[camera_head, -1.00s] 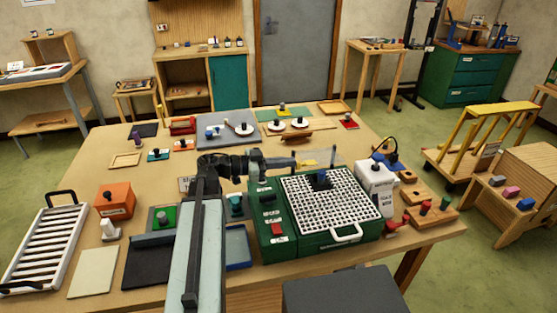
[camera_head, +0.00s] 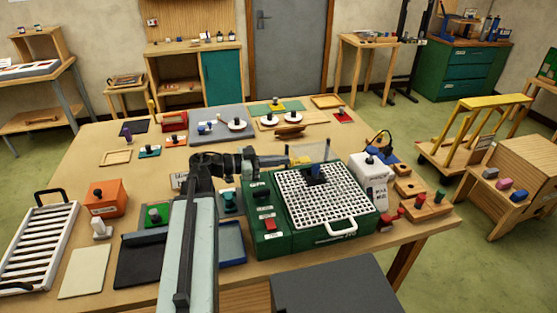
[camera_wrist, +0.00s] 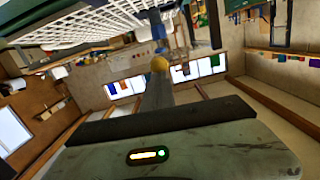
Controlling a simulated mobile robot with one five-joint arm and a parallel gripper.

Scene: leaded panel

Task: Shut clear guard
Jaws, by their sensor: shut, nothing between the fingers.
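The clear guard (camera_head: 309,150) is a see-through panel that stands raised at the back of the green machine (camera_head: 262,222), behind its white grid (camera_head: 335,205). In the wrist view, a grey bar that appears to be my shut fingers (camera_wrist: 158,90) points up toward a yellow knob (camera_wrist: 159,63), and the white grid (camera_wrist: 95,28) shows at upper left.
A white box (camera_head: 371,180) stands right of the machine, with wooden blocks (camera_head: 425,205) beyond it. A blue tray (camera_head: 231,243) and an orange box (camera_head: 105,198) lie to the left. Several small parts and plates fill the table's back. My arm crosses the front left of the machine.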

